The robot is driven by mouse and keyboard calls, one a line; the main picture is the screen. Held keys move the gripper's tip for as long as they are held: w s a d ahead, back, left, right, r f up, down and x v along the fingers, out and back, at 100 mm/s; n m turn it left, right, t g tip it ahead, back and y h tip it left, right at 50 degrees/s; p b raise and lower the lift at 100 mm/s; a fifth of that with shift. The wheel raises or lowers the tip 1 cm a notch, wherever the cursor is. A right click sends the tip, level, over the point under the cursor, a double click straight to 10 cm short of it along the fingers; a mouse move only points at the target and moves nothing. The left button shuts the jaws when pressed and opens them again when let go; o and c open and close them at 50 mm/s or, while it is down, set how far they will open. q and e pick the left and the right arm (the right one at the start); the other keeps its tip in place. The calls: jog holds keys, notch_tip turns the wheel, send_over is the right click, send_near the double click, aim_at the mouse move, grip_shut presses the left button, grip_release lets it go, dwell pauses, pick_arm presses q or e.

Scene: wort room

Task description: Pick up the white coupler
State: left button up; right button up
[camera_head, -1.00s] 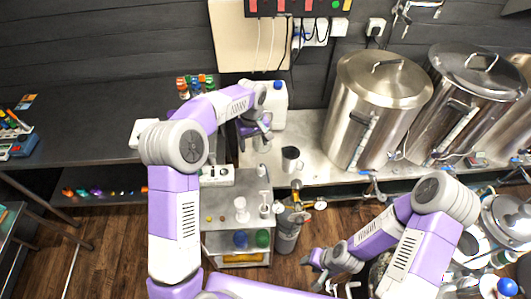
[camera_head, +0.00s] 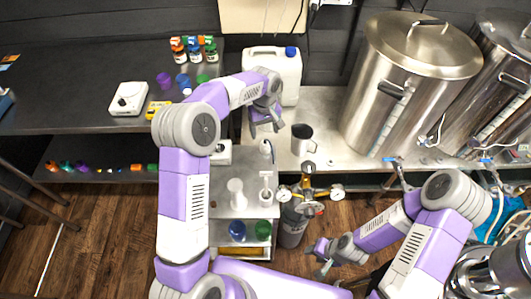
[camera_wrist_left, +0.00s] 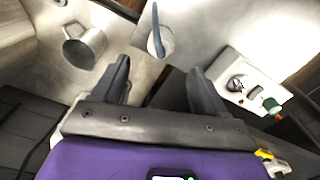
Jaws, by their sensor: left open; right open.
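I cannot pick out the white coupler for certain. A small white piece (camera_head: 186,91) lies by the coloured caps on the dark counter, and tiny pale pieces (camera_head: 98,170) lie among coloured ones on the shelf below; both are too small to tell. My left gripper (camera_head: 265,124) is open and empty, above the steel counter in front of the white jug and left of the metal mug. Its open fingers also show in the left wrist view (camera_wrist_left: 157,68), with a blue-grey lever beyond them. My right gripper (camera_head: 320,258) is open, low at the right, with nothing visible in it.
A white jug (camera_head: 273,68), metal mug (camera_head: 303,139) and large steel kettle (camera_head: 408,85) stand on the counter. A white scale (camera_head: 128,98) and several bottles (camera_head: 194,50) are on the dark counter. A small cart (camera_head: 222,207) and gas cylinder (camera_head: 293,222) stand in front.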

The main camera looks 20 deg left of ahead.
aim_at(265, 142)
pick_arm(q)
jog(key=f, duration=0.3)
jog(key=f+b, duration=0.1)
jog(key=f, duration=0.3)
jog(key=shift+s+d, duration=0.1)
jog(key=shift+s, duration=0.1)
jog(key=shift+f+b, duration=0.3)
jog(key=shift+f, duration=0.15)
jog(key=shift+r, duration=0.1)
jog(key=shift+c, duration=0.2)
jog(key=c, duration=1.1)
